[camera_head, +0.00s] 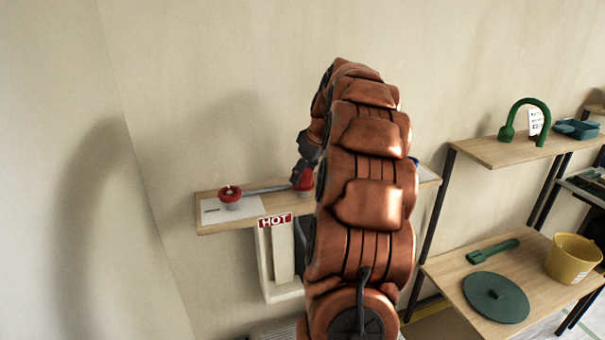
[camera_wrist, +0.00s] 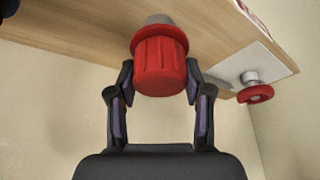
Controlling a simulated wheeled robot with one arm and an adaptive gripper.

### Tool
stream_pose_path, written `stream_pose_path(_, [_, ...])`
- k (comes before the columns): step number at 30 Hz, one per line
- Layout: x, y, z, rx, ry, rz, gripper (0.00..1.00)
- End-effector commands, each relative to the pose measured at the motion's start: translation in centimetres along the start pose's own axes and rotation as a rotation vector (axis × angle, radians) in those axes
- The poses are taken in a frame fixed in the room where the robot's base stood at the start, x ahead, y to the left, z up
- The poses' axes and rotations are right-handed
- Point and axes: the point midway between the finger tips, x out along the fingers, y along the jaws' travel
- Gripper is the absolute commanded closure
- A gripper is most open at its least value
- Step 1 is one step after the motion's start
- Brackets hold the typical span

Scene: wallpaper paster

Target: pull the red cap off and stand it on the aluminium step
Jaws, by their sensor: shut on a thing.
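The red cap (camera_wrist: 160,68) is a ribbed red cylinder with a wider rim. In the wrist view it sits between the two fingers of my gripper (camera_wrist: 160,80), which are shut on its sides. A grey round piece (camera_wrist: 159,19) shows right at its rim; I cannot tell whether the cap is still seated on it. In the head view the red cap (camera_head: 304,181) shows small above the wooden shelf, partly hidden by my arm. A ribbed grey surface (camera_head: 284,332) at the bottom edge may be the aluminium step; it is mostly cut off.
A red handwheel (camera_head: 230,194) stands on a white plate at the shelf's left end, with a grey pipe running right from it. Shelves at right hold a green hook (camera_head: 526,112), a green disc (camera_head: 495,297) and a yellow bucket (camera_head: 572,261).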

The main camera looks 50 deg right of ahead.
Motion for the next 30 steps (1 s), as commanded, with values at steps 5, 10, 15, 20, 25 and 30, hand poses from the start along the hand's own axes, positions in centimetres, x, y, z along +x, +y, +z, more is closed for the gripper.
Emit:
stream_pose_path(5, [-0.7, 0.1, -0.4, -0.001, 0.006, 0.005, 0.92])
stream_pose_path(10, [-1.2, 0.1, -0.6, -0.001, 0.005, 0.005, 0.92])
stream_pose_path(15, [-1.7, 0.0, -0.7, 0.000, 0.003, 0.002, 0.92])
stream_pose_path(20, [-2.1, 0.0, -0.9, 0.000, 0.002, 0.001, 0.92])
stream_pose_path(25, [-2.6, 0.0, -1.1, 0.000, 0.002, 0.001, 0.92])
stream_pose_path(30, [-3.1, 0.0, -1.4, -0.001, 0.003, 0.003, 0.92])
